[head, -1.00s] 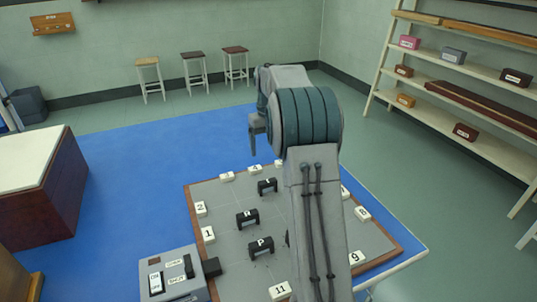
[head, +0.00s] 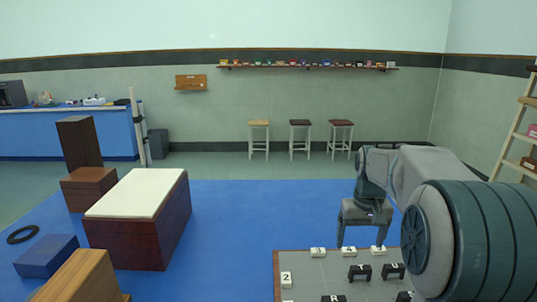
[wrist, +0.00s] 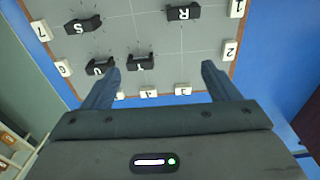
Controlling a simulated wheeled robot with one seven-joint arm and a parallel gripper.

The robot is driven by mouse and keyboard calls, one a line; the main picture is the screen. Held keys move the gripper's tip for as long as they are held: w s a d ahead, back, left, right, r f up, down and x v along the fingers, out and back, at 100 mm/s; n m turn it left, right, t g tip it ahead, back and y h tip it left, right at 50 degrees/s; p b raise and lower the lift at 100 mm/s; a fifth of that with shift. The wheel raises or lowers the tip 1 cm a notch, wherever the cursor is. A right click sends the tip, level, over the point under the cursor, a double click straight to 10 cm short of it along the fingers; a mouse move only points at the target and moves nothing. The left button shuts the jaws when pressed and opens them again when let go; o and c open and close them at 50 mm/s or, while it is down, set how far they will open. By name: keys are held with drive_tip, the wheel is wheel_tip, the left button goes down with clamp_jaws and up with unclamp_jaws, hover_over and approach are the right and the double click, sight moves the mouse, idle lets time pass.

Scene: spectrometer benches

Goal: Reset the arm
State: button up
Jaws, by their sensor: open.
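My gripper (head: 361,238) hangs at the end of my arm at the right of the head view, over the far edge of a grey board (head: 304,267) with a brown rim. In the wrist view my gripper (wrist: 160,72) shows two fingers wide apart with nothing held between them. Black lettered blocks stand on the board, among them the R block (wrist: 183,12), the S block (wrist: 83,25) and the T block (wrist: 141,62). White number tags line its edge, such as tag 2 (head: 286,279). My arm hides the board's right part in the head view.
A large box with a cream top (head: 138,193) stands on the blue floor mat (head: 235,215) at left, with smaller wooden boxes around it. Several stools (head: 300,138) stand along the back wall. Shelves (head: 510,130) rise at the right edge. The mat between box and board is clear.

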drive_tip(key=s+a+f, duration=0.1)
drive_tip(key=s+a, duration=0.1)
drive_tip(key=s, duration=0.5)
drive_tip(key=s+a+f+t, duration=0.1)
drive_tip(key=s+a+f, duration=0.1)
drive_tip(key=s, duration=0.6)
drive_tip(key=s+a+f, duration=0.1)
drive_tip(key=s+a, duration=0.3)
drive_tip(key=s, duration=0.4)
drive_tip(key=shift+s+f+t, duration=0.25)
drive_tip(key=shift+f+t, duration=0.05)
drive_tip(key=shift+t, duration=0.1)
drive_tip(key=shift+a, duration=0.1)
